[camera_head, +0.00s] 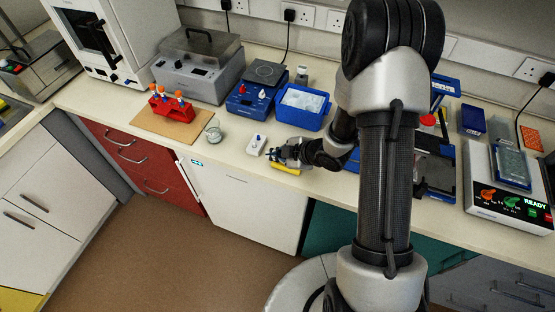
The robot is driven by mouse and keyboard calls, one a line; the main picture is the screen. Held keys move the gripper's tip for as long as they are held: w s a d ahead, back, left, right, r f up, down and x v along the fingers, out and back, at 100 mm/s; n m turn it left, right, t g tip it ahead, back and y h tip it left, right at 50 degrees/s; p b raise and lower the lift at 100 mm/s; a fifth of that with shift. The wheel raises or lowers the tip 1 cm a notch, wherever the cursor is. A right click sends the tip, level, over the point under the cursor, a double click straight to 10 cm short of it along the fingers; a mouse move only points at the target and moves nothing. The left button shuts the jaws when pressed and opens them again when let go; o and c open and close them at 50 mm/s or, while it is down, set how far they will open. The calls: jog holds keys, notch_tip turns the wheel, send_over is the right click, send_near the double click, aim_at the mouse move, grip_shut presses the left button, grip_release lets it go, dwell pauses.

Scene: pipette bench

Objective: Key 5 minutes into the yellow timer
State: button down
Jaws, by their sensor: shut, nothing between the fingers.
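The yellow timer (286,170) lies on the pale bench near its front edge. Only a yellow strip of it shows in front of and below my gripper. Its keys and display are hidden or too small to make out. My gripper (276,154) reaches in from the right, low over the bench, and is shut and empty. It appears just above or behind the timer; I cannot tell whether it touches it.
A small white device (256,145) sits close left of my gripper, with a glass dish (213,134) further left. A blue ice tub (301,106) stands behind. A red rack (170,108) stands on a brown board (145,123). The white instrument (478,193) at right reads READY.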

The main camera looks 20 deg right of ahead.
aim_at(276, 162)
jog(key=shift+f, duration=0.2)
dwell(0.4)
jog(key=shift+r+p, duration=0.35)
jog(key=shift+r, duration=0.35)
jog(key=shift+r, duration=0.1)
notch_tip(276, 162, up, 6)
jog(key=p, duration=0.4)
jog(key=shift+p, duration=0.35)
dwell(0.5)
